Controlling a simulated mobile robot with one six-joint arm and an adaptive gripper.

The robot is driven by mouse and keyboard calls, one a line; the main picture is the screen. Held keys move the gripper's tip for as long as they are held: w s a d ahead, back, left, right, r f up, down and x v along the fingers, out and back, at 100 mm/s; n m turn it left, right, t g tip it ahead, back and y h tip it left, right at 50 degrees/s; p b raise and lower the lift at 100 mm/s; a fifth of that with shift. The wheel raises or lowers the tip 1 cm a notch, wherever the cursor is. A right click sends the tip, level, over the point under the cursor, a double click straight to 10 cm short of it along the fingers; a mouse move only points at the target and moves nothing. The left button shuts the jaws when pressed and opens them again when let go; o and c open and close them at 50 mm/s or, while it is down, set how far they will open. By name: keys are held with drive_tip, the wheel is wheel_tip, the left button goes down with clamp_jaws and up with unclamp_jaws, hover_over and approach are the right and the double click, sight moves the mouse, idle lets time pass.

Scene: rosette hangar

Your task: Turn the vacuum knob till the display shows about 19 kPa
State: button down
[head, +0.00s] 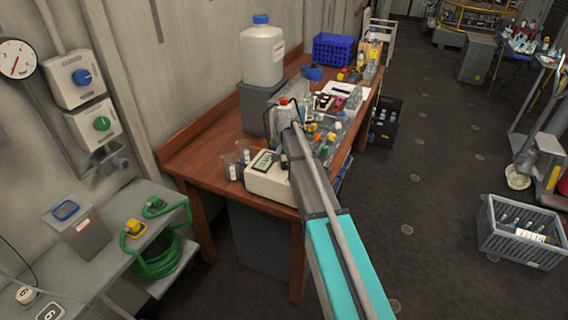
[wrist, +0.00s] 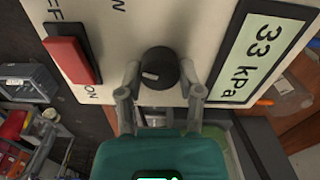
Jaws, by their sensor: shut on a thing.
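The cream vacuum unit (head: 268,184) stands at the near end of the wooden bench. Its display (wrist: 262,52) reads 33 kPa in the wrist view; in the head view the digits are too small to read. The black round vacuum knob (wrist: 160,66) has a pale mark on its face. My gripper (wrist: 159,80) has one finger on each side of the knob and is shut on it. A red rocker switch (wrist: 69,56) sits left of the knob, between the OFF and ON labels. My arm hides part of the unit in the head view.
Small clear containers (head: 238,164) stand just left of the unit. A large white jug (head: 262,54) stands on a grey block behind it. Several bottles and small items crowd the bench beyond my arm. A grey crate (head: 522,232) stands on the floor at right.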

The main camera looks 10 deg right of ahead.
idle(0.3)
drive_tip(key=shift+a, duration=0.1)
drive_tip(key=shift+c, duration=1.3)
unclamp_jaws()
drive_tip(key=shift+r, duration=0.15)
